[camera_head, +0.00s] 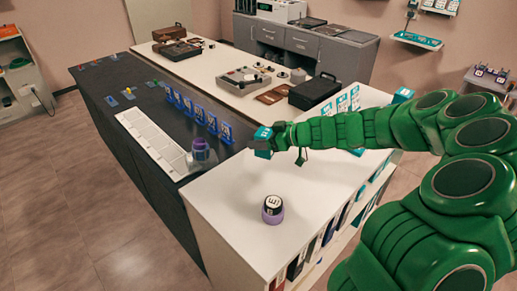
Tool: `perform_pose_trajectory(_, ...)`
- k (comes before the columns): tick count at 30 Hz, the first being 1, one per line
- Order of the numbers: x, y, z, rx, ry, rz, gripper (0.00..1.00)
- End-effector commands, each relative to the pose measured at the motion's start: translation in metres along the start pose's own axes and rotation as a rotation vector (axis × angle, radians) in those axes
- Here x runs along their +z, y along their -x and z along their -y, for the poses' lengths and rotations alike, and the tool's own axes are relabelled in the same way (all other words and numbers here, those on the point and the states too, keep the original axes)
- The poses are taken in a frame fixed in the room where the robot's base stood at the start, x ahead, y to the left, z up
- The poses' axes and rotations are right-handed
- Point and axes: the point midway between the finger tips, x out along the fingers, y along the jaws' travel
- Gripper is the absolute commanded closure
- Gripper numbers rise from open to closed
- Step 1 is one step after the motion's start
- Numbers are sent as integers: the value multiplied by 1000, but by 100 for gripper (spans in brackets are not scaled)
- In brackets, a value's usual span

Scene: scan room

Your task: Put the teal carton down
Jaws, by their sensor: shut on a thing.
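The teal carton (262,143) is a small box with white markings on its face. My gripper (273,138) is shut on it at the end of my green arm, which reaches in from the right. The carton appears over the left side of the white counter (225,192), near where it meets the dark counter. I cannot tell whether the carton's underside touches the surface or hangs above it.
A purple-and-black round object marked E (272,207) stands on the white counter in front. A black case (314,92) lies behind.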

Motion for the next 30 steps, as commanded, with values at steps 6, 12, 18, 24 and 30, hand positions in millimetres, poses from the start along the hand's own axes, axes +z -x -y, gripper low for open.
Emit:
perform_pose_trajectory(6, 16, -18, -14, -1, 1, 1, 66)
perform_pose_trajectory(12, 23, -26, -20, -3, 0, 0, 66)
perform_pose_trajectory(18, 27, -30, -24, -2, 0, 0, 66)
perform_pose_trajectory(24, 47, -40, -26, -1, -1, -1, 66)
perform_pose_trajectory(30, 56, -43, -26, 0, 1, -1, 66)
